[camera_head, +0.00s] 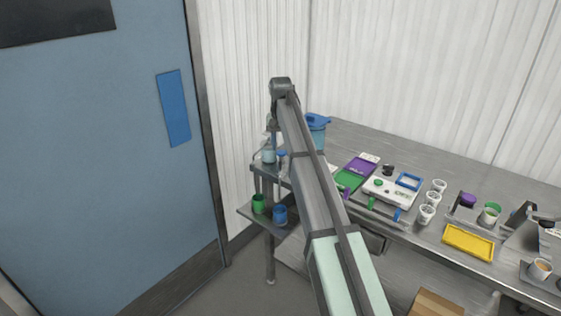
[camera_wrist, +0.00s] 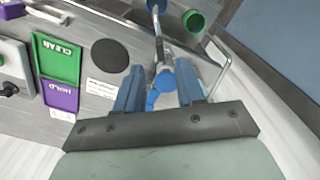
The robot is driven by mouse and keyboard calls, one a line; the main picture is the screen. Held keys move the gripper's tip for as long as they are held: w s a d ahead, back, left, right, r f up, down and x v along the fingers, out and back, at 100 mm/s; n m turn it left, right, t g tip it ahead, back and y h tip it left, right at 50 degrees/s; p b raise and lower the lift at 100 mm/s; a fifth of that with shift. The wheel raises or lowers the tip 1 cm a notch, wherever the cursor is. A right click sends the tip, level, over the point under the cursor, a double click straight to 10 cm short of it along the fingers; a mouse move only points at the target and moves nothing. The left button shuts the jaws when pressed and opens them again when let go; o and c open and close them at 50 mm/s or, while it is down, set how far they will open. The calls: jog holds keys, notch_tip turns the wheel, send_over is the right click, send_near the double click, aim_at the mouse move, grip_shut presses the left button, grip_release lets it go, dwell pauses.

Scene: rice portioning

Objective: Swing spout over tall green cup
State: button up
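A green cup (camera_head: 258,203) stands on the low shelf at the left; it also shows at the top of the wrist view (camera_wrist: 194,20). A blue cup (camera_head: 280,215) stands to its right on the same shelf. In the wrist view a metal spout (camera_wrist: 158,35) reaches from a blue-handled fitting (camera_wrist: 158,90) toward the cups, with its end nearer the blue cup (camera_wrist: 157,5) than the green one. My gripper (camera_wrist: 160,78) has its two blue fingers on either side of the blue handle. Whether they press on it is unclear. In the head view my arm hides part of this.
The long steel table (camera_head: 400,155) bears a green-and-purple board (camera_head: 352,178), a white device (camera_head: 390,190), several white cups and a yellow tray (camera_head: 468,242). A blue-lidded container (camera_head: 317,128) stands behind my arm. A bent metal rod (camera_wrist: 222,68) is close to my right finger.

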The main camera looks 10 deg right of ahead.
aim_at(280, 159)
notch_tip(280, 159, down, 7)
jog(key=shift+f, duration=0.2)
dwell(0.4)
grip_shut()
dwell(0.4)
